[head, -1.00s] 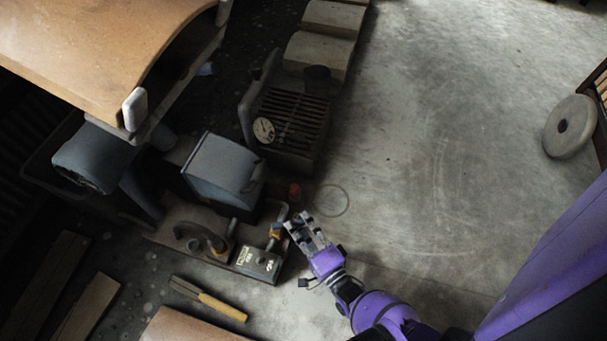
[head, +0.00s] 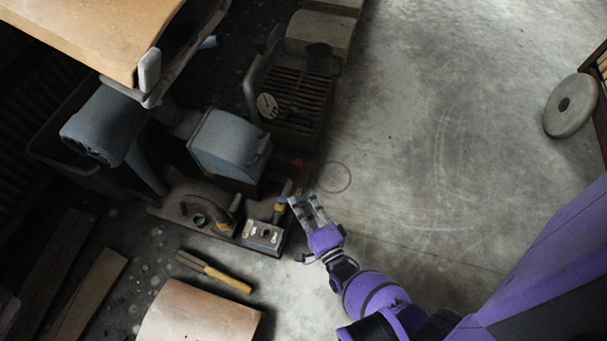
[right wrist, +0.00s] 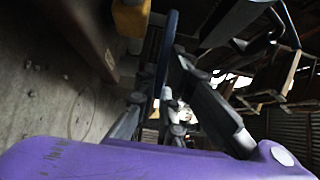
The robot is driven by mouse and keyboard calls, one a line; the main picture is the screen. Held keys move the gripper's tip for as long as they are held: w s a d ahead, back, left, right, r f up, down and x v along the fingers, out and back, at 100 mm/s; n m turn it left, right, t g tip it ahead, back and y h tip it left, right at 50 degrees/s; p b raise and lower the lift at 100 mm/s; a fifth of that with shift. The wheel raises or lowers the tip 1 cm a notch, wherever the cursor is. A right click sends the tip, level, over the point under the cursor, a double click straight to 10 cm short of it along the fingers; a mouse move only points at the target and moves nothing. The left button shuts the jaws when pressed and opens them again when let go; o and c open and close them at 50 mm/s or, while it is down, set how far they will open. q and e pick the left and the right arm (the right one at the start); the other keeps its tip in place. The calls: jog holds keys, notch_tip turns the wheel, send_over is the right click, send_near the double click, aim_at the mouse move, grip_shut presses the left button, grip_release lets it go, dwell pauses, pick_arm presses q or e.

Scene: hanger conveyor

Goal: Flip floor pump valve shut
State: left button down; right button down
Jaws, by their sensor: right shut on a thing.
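The floor pump (head: 222,143) is a grey-blue motor unit on a dark base plate. Its valve (head: 279,207) stands at the base's right end, with a yellow-orange part and a small blue lever. My right gripper (head: 296,202) is at the valve from the right, its fingers closed about the blue lever. The lever's exact angle is hard to tell in the head view. My left gripper is not in view.
A switch box (head: 263,235) sits just below the valve on the base. A vented unit with a gauge (head: 267,105) stands above. A yellow-handled tool (head: 228,278) lies on the floor at lower left. The concrete floor to the right is clear up to a round disc (head: 571,105).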

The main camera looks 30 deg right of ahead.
jog(key=c, duration=2.1)
grip_release()
jog(key=shift+s, duration=0.15)
jog(key=shift+s, duration=3.6)
jog(key=shift+c, duration=0.3)
